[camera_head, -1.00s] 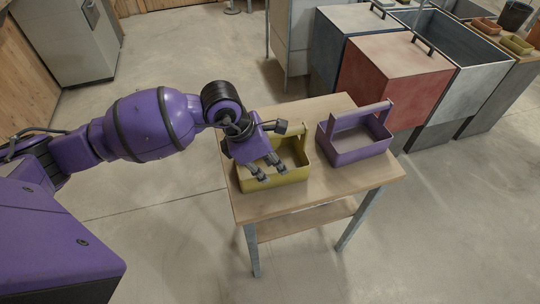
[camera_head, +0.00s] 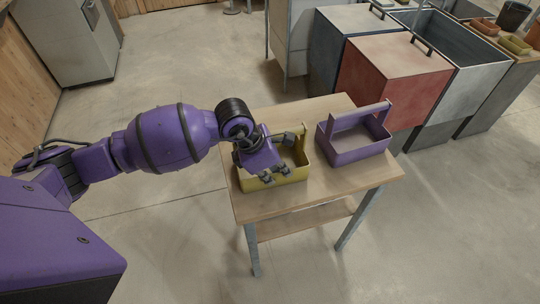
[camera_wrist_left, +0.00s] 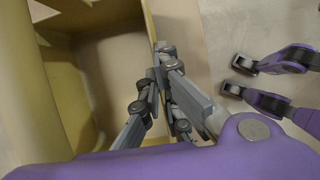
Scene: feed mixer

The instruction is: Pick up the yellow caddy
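The yellow caddy (camera_head: 294,174) stands on the near-left part of a small wooden table. The gripper and wrist hide much of the caddy's handle in the head view. In the left wrist view the yellow caddy (camera_wrist_left: 62,85) fills the left side, with its handle close to the camera at the left edge. The grey fingers of my left gripper (camera_wrist_left: 160,95) show over the caddy's interior and right wall. I cannot tell whether they touch it. My right gripper is not in view.
A purple caddy (camera_head: 355,158) stands close by on the right of the wooden table (camera_head: 335,189). Behind are a red bin (camera_head: 392,80), a blue bin (camera_head: 335,45) and an open grey bin (camera_head: 483,70). Bare floor lies in front of the table.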

